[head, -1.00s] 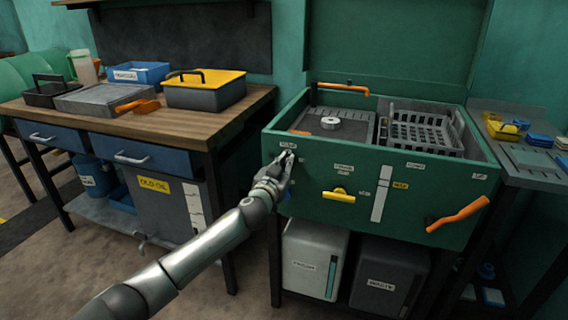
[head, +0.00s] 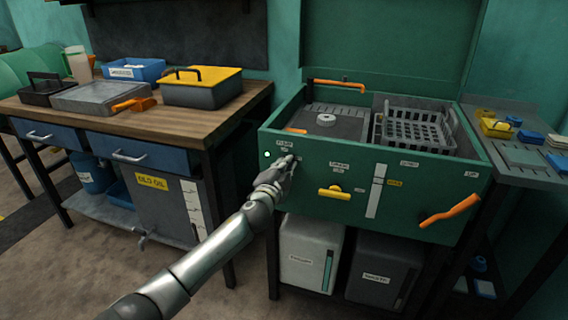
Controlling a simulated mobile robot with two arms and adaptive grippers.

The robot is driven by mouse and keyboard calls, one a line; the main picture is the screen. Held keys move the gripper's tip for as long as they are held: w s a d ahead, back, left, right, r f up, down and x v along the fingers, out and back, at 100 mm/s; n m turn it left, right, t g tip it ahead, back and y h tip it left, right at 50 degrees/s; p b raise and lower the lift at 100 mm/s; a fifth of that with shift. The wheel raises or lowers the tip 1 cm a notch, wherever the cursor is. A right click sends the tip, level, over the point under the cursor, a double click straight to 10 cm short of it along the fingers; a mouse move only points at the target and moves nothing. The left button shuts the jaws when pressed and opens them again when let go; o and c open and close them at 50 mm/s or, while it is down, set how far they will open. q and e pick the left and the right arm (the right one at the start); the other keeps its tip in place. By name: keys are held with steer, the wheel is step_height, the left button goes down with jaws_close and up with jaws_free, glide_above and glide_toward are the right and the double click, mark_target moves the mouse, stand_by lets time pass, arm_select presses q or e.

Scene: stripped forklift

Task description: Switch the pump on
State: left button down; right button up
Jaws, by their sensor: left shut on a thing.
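The green wash cabinet (head: 300,192) stands at the right in the head view. A small label, apparently reading pump, sits at the upper left of its front panel. My left gripper (head: 291,160) is just below this label, against the panel. It is shut on the pump switch, which its fingers mostly hide. A small bright pale-green lamp (head: 267,154) shows on the panel to the left of the gripper. My right gripper is not in view.
A yellow handle (head: 334,193) and an orange lever (head: 450,209) stick out of the panel. A grey basket (head: 418,128) sits in the cabinet's basin. A wooden bench (head: 130,122) with trays and a yellow-lidded box (head: 203,88) stands at the left.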

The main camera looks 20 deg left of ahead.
arm_select(q)
steer(key=shift+f+m, duration=0.25)
steer(key=shift+m, duration=0.55)
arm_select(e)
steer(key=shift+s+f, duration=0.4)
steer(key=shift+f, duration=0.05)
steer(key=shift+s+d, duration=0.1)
arm_select(q)
steer(key=c, duration=1.6)
jaws_free()
steer(key=shift+o, duration=0.2)
steer(key=s, duration=1.2)
steer(key=shift+a, duration=0.15)
